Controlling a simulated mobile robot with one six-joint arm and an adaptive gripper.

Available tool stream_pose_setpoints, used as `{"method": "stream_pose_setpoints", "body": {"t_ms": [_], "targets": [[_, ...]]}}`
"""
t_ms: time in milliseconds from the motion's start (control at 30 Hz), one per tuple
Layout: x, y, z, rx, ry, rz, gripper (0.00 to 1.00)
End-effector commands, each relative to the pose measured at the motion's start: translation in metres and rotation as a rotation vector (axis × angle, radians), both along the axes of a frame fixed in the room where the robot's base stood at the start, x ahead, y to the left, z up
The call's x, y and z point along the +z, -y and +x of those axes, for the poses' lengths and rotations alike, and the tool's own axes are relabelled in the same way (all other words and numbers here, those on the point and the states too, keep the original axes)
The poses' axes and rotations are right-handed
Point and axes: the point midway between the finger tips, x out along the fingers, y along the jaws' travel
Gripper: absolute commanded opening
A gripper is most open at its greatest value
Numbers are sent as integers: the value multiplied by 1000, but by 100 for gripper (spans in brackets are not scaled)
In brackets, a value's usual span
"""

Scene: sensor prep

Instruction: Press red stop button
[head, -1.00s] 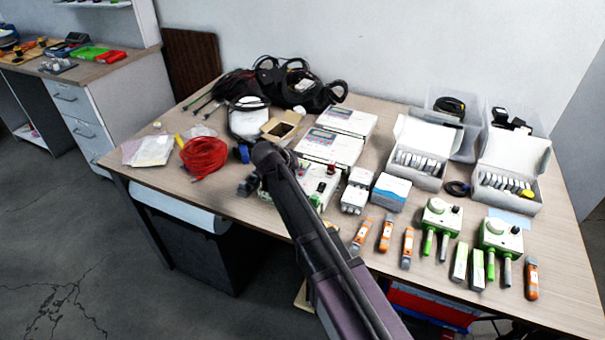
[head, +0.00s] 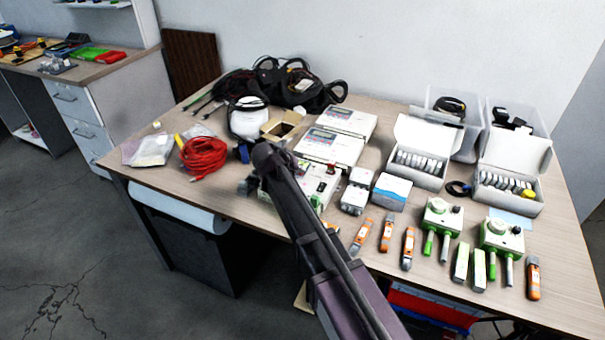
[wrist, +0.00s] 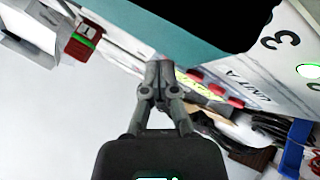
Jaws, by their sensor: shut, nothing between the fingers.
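The white control box (head: 318,199) stands near the table's front edge, partly hidden behind my arm in the head view. A red button (head: 331,170) shows at its back right. In the wrist view, a white panel marked UNIT A (wrist: 268,72) fills the upper right. Small red parts (wrist: 235,101) line its edge beside my gripper. I cannot tell which of these, if any, is the stop button. My gripper (wrist: 158,67) is shut and empty, its tips close to the panel's edge. Contact cannot be made out. In the head view my arm largely hides it.
A red cable coil (head: 204,157) lies left of the box. White instrument boxes (head: 330,147) stand behind it. A blue-and-white carton (head: 391,191) and orange-grey tools (head: 387,235) lie to the right. In the wrist view, a red block with a green light (wrist: 83,41) is upper left.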

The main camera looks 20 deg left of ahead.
Motion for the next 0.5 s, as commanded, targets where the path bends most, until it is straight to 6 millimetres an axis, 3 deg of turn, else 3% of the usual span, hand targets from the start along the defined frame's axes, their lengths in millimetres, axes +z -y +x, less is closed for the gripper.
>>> {"method": "stream_pose_setpoints", "body": {"t_ms": [500], "targets": [[12, 0, 0, -1, -1, 0, 0]]}}
